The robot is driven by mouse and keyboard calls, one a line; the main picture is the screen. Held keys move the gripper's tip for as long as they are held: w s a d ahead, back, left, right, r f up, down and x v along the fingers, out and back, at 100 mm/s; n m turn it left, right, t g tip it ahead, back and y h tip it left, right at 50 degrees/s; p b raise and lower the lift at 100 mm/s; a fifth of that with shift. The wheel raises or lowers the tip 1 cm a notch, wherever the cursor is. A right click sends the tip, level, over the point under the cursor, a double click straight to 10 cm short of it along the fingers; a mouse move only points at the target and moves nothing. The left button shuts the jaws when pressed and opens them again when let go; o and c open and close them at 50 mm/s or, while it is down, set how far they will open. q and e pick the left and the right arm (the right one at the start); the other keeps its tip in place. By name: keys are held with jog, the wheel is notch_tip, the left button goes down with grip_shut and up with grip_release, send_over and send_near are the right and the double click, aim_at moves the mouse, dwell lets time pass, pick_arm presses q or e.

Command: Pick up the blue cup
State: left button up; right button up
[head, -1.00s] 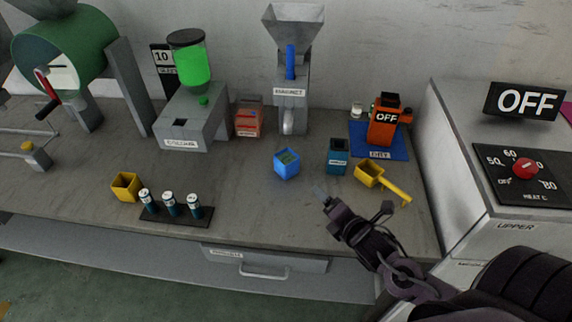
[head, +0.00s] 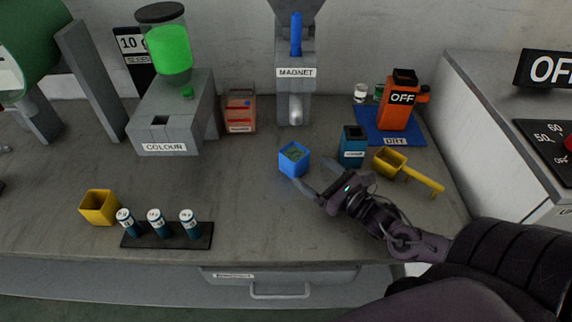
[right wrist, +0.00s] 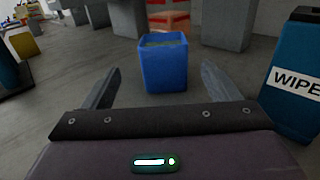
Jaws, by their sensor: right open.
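The blue cup (head: 294,160) stands upright on the grey bench near its middle, with something greenish inside. It also shows in the right wrist view (right wrist: 165,66), straight ahead and centred between the fingers. My right gripper (head: 312,180) is open, low over the bench on the near right side of the cup. In the right wrist view its two fingers (right wrist: 160,82) are spread wider than the cup, with the cup just beyond the tips. My left gripper is in neither view.
A teal wipes box (head: 353,146) stands close right of the cup; a yellow scoop (head: 391,162) lies beyond it. The magnet machine (head: 296,88) and an orange-red box (head: 239,112) stand behind.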

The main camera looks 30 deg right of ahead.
aim_at(303, 162)
jog(key=x, duration=0.7)
jog(key=shift+w+d+r+p, duration=0.1)
jog(key=shift+w+d+p, duration=0.1)
jog(key=shift+w+p, duration=0.1)
jog(key=shift+w+a, duration=0.15)
jog(key=shift+w, duration=0.15)
jog(key=c, duration=1.1)
